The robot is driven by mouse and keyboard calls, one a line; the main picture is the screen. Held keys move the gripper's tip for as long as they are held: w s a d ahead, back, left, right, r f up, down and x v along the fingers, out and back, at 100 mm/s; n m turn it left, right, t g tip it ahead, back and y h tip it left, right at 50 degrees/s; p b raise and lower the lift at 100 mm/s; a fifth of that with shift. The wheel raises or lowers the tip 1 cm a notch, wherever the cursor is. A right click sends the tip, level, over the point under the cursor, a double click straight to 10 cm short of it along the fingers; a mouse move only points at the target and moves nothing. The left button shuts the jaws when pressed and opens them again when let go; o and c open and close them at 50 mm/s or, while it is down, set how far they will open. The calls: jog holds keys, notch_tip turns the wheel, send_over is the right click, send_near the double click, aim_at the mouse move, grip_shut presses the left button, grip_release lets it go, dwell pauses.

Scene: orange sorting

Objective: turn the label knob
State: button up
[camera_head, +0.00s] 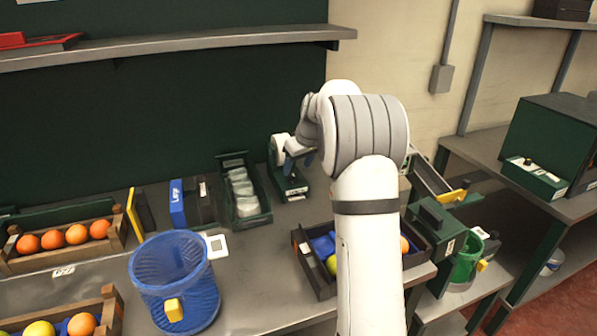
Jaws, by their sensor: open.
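A dark green device with a white roll (279,150), which looks like a label dispenser (292,188), stands on the bench near the back wall. My gripper (299,163) is at the device's upper part, beside the white roll. Its bluish fingers are small in view and look open, with nothing visible between them. I cannot make out the knob itself; the gripper and arm cover part of the device. Whether the fingers touch it is unclear.
A green tray (229,161) of clear bags stands left of the device. A blue mesh basket (150,263), wooden orange crates (18,266) and a dark tray (303,264) with fruit stand nearer. A shelf (180,47) hangs above. A green bin (466,262) is at right.

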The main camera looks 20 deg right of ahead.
aim_at(294, 174)
jog(key=x, duration=0.4)
jog(key=shift+c, duration=0.6)
